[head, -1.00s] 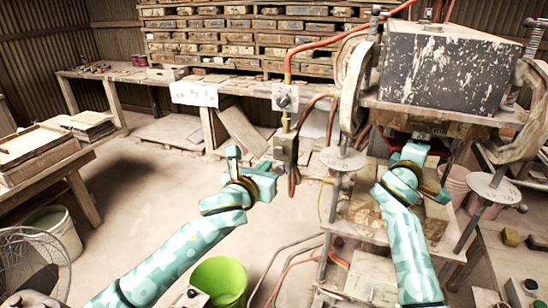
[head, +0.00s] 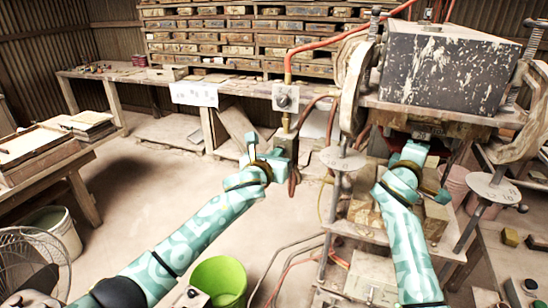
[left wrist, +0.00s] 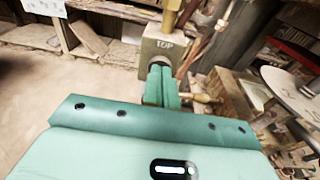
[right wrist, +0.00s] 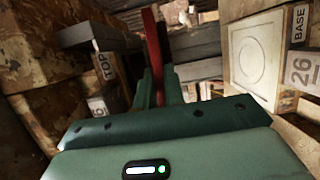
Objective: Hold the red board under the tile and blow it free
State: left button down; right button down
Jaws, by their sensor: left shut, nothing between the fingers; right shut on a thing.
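The red board (right wrist: 152,45) stands on edge in the right wrist view, clamped in my right gripper (right wrist: 158,85). My right gripper also shows in the head view (head: 416,146), reaching under the press block. A block labelled TOP (right wrist: 103,65) lies to the left of the board, and a pale face with a ring outline (right wrist: 258,52), labelled BASE, to its right. I cannot make out the tile. My left gripper (left wrist: 163,72) is shut and empty at the valve box (left wrist: 167,45) marked TOP. A brass handle (left wrist: 200,98) is right of its fingers. The head view shows this gripper (head: 287,150) too.
The press's dark block (head: 445,68) stands over my right arm. A red hose (head: 320,45) runs from the pipe above the valve. A green bucket (head: 220,278) and a fan (head: 25,262) stand at the front left. The floor between is mostly clear.

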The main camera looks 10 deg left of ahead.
pick_arm(q)
jog(key=shift+w+r, duration=0.1)
jog(key=shift+r, duration=0.1)
pick_arm(e)
jog(key=shift+s+r, duration=0.15)
jog(key=shift+s, duration=0.05)
jog(key=shift+w, duration=0.1)
pick_arm(q)
jog(key=v, duration=1.4)
jog(key=shift+f, duration=0.15)
pick_arm(e)
jog(key=shift+w, duration=0.1)
